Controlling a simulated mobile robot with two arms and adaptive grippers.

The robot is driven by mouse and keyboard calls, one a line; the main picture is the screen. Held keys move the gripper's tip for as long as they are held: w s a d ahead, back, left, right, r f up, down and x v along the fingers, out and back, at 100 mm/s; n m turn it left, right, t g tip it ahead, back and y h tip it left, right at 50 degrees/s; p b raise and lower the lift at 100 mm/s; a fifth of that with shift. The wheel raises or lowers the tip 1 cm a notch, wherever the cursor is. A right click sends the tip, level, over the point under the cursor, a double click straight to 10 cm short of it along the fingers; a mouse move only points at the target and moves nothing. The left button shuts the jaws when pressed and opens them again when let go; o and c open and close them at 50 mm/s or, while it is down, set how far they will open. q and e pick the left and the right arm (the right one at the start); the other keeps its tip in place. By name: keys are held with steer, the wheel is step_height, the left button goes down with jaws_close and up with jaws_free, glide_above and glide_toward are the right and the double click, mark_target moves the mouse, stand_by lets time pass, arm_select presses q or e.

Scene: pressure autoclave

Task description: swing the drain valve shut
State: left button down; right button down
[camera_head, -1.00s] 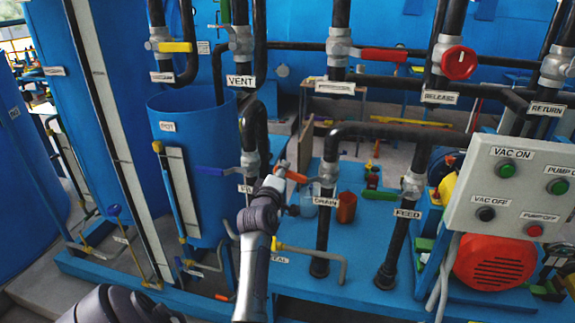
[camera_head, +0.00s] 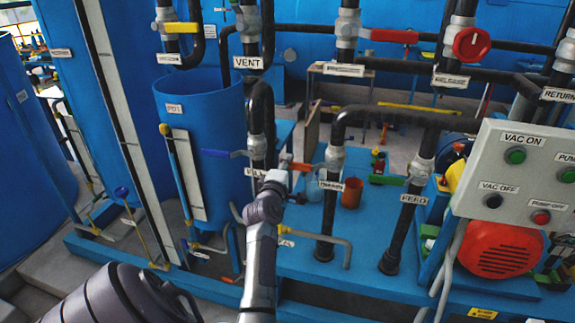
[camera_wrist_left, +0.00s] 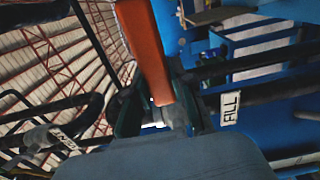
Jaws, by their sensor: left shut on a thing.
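The drain valve (camera_head: 335,157) sits on a black pipe above the label DRAIN (camera_head: 330,185) in the head view. Its orange lever (camera_head: 301,167) points left from the valve, roughly level. My left gripper (camera_head: 285,170) is at the lever's left end. In the left wrist view the orange lever (camera_wrist_left: 147,50) runs down between the dark fingers of my left gripper (camera_wrist_left: 163,112), which is shut on it. The fingertips are partly hidden by the arm in the head view. My right gripper is not in view.
A blue-handled valve (camera_head: 225,153) is close on the left. The green-handled feed valve (camera_head: 388,180) is on the right. A bent grey pipe with a yellow handle (camera_head: 284,232) lies below. A control box (camera_head: 520,180) stands at the right, and an orange cup (camera_head: 351,193) behind.

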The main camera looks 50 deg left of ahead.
arm_select(q)
steer(key=c, duration=1)
jaws_free()
steer(key=shift+f, duration=0.15)
steer(key=shift+o, duration=0.2)
steer(key=v, duration=0.7)
steer(key=shift+s, duration=0.25)
steer(key=shift+d, duration=0.1)
